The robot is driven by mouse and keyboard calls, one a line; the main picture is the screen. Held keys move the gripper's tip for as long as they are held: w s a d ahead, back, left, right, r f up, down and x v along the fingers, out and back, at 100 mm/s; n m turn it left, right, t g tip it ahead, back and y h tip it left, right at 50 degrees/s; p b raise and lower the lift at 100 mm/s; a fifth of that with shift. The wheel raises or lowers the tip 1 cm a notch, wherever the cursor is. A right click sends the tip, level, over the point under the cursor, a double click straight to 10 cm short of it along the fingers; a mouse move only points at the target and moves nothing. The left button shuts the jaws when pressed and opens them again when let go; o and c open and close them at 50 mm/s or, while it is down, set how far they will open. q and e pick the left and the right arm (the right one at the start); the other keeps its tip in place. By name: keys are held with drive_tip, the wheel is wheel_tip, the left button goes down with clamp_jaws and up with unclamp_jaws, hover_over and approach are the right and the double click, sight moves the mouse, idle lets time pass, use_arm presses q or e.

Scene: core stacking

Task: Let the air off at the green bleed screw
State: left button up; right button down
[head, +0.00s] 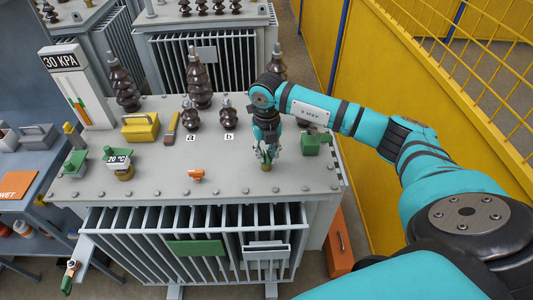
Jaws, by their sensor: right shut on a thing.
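My right gripper (265,154) points down at the top of the grey transformer tank (235,185), right of its middle. Its fingers are shut on a small green piece above a brass fitting (267,166), which I take as the green bleed screw. The fingers hide most of the green part. The screw stands upright at the lid. The gauge panel (62,62) at the left reads 30 KPA, with green and orange bars below. My left gripper is not in view.
Brown bushings (200,85) stand along the back of the lid, some marked a and b. A yellow block (140,127), a brush (172,127), a 20 °C display (117,159), an orange fitting (196,175) and a green box (313,144) are on the lid. A yellow fence (375,110) is right.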

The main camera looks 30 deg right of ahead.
drive_tip(key=shift+f+n+b, duration=0.1)
drive_tip(key=shift+n+b, duration=0.35)
drive_tip(key=shift+n, duration=0.95)
drive_tip(key=shift+n+b, duration=0.7)
drive_tip(key=shift+n, duration=0.7)
